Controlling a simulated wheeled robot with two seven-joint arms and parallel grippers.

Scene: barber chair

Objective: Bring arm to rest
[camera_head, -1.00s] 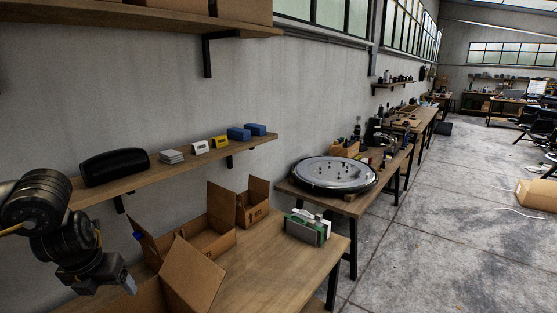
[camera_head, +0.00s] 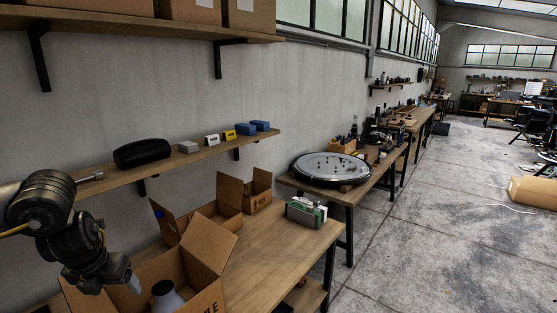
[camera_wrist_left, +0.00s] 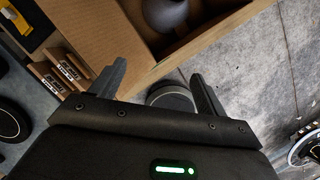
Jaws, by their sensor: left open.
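My left arm comes in from the left in the head view, bent downward, with my left gripper (camera_head: 128,280) low at the left, by the near open cardboard box (camera_head: 210,247). In the left wrist view the two dark fingers of my left gripper (camera_wrist_left: 160,85) stand wide apart with nothing between them. The near box, which also shows in the left wrist view (camera_wrist_left: 90,30), holds a grey rounded object (camera_head: 167,300). My right gripper is not in view.
A wooden table (camera_head: 285,245) carries open boxes and a green-and-white item (camera_head: 306,212). Above it a wall shelf (camera_head: 190,160) holds a black case (camera_head: 142,153) and small boxes. A round silver-topped object (camera_head: 332,168) lies on a further table. Open floor (camera_head: 430,230) is at the right.

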